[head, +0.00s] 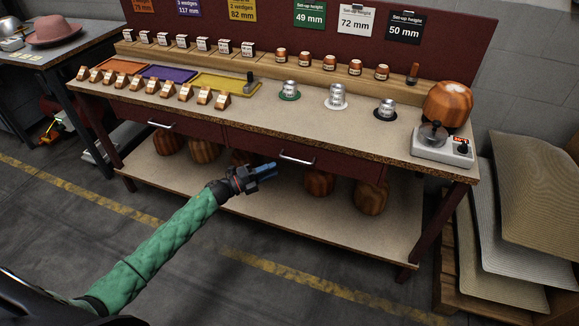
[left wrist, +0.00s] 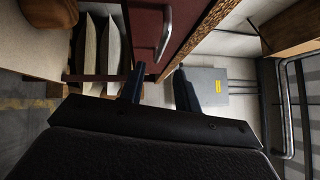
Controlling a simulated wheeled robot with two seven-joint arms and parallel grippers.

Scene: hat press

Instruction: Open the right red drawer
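The right red drawer (head: 340,165) is set under the front edge of the workbench and looks closed. Its silver bar handle (head: 297,160) is on the front face. My left gripper (head: 270,171) is just to the left of and slightly below this handle. In the left wrist view the drawer (left wrist: 144,22) and its handle (left wrist: 164,34) show ahead of the fingers. My left gripper (left wrist: 160,88) is open there, with nothing between the fingers and the handle apart from them. My right gripper is not in view.
The left drawer has its own handle (head: 161,125). The workbench top (head: 330,125) bears small blocks, weights and a gauge device (head: 441,146). Wooden hat blocks (head: 370,196) stand on the lower shelf (head: 300,225). Stacked sheets (head: 510,235) lie at the right. The floor in front is clear.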

